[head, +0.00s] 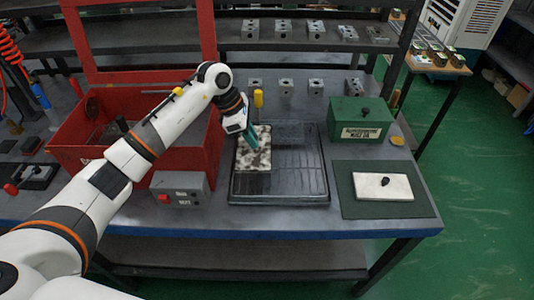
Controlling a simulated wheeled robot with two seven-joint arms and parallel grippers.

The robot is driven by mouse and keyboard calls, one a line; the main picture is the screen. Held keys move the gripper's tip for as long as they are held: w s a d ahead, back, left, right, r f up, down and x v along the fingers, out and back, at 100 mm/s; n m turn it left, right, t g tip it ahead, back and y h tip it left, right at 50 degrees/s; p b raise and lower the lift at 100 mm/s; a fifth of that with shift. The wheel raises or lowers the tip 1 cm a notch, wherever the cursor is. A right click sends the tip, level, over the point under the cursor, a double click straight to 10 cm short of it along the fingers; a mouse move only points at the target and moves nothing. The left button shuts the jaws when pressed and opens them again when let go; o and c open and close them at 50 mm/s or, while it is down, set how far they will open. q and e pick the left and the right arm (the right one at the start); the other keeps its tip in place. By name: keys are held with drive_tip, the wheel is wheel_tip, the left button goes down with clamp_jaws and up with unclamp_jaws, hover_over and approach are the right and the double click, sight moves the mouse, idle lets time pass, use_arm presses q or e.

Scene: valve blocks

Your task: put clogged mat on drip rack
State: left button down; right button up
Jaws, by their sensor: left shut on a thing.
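A pale mat with dark stains, the clogged mat (254,160), is at the left part of the dark drip rack (305,188) on the bench. My left gripper (252,142) comes down from above and is shut on the mat near its upper middle. The fingers hide part of the mat. I cannot tell whether the mat rests on the rack or hangs just above it. My right gripper is out of view.
A red bin (85,140) stands to the left, with a grey switch box (180,188) in front. To the right are a green labelled box (358,120) and a white pad (382,187) with a dark knob on a dark green mat (425,207). Several metal blocks stand behind.

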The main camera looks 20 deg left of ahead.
sight(252, 156)
use_arm(q)
wheel_tip(252, 156, down, 8)
drive_tip(key=shift+f+p, duration=0.1)
drive_tip(key=shift+p, duration=0.7)
drive_tip(key=c, duration=1.3)
unclamp_jaws()
drive_tip(key=shift+a+r, duration=0.1)
drive_tip(key=shift+r, duration=0.15)
drive_tip(key=b+v, duration=0.2)
drive_tip(key=v, duration=0.9)
drive_tip(key=shift+s+a+r, duration=0.15)
drive_tip(key=shift+r, duration=0.15)
